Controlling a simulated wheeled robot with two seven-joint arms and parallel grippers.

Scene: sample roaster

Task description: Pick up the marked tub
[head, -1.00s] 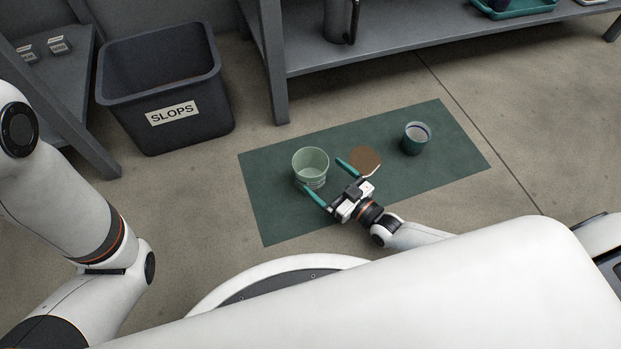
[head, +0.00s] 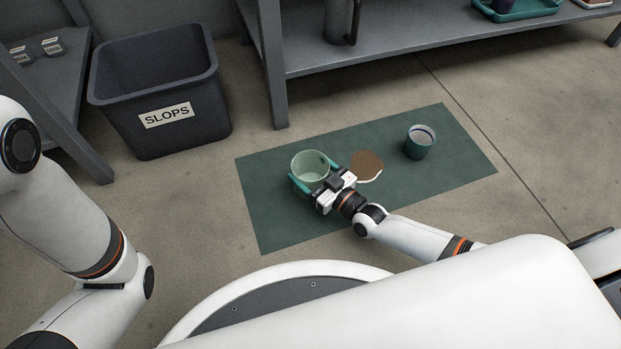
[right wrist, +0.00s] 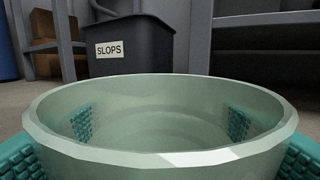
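A pale green, slightly see-through tub (head: 310,166) stands upright on the left part of the dark green mat (head: 265,222). Its open rim fills the lower part of the right wrist view (right wrist: 160,158), and it looks empty inside. My right gripper (head: 313,180) is low at the mat with its teal fingers on either side of the tub, spread about as wide as before. A narrow gap or light touch at the wall cannot be told apart. The tub's near side is hidden by the gripper. My left gripper is out of view.
A brown round patch with a white edge (head: 367,166) lies between. A dark SLOPS bin (head: 165,115) stands at the left. A grey shelf (head: 400,50) is behind.

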